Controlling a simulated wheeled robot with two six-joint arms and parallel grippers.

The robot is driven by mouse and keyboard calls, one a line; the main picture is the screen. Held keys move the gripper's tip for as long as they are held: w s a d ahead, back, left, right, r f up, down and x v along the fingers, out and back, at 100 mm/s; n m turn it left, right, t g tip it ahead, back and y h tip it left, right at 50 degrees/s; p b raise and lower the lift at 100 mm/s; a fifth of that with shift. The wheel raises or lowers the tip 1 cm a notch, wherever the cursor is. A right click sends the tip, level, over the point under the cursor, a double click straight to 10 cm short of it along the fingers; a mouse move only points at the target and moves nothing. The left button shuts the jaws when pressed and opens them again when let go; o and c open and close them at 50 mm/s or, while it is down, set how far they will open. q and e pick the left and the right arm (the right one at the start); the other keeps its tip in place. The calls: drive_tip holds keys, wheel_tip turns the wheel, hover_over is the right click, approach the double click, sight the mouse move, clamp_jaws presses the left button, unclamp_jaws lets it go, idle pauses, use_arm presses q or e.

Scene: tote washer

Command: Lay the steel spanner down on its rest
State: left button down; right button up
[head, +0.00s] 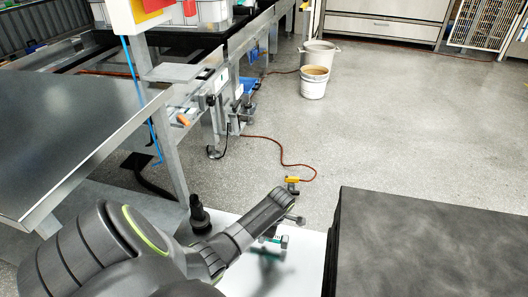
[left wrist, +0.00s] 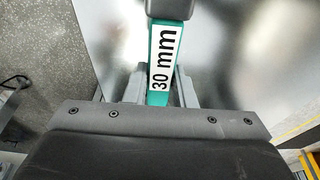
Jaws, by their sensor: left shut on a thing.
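My left gripper (head: 290,230) is at the end of the arm in the lower middle of the head view. In the left wrist view its jaws (left wrist: 158,92) are shut on a green bar marked "30 mm" (left wrist: 163,60). The bar points away from the gripper and has a dark grey block at its far end. A small green part also shows beside the gripper in the head view. I cannot tell from its shape whether this bar is the steel spanner. No spanner rest can be made out. My right gripper is out of view.
A steel table (head: 70,115) stands at the left. A black flat-topped block (head: 430,245) fills the lower right. A red cable with a yellow end piece (head: 292,180) lies on the floor. A white bucket (head: 314,88) and a grey bin stand farther back.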

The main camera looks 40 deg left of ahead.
use_arm(q)
drive_tip(key=shift+f+b, duration=0.4)
drive_tip(key=shift+f, duration=0.8)
drive_tip(key=c, duration=1.1)
unclamp_jaws()
drive_tip(key=shift+o, duration=0.3)
drive_tip(key=o, duration=0.5)
drive_tip(key=shift+c, duration=0.2)
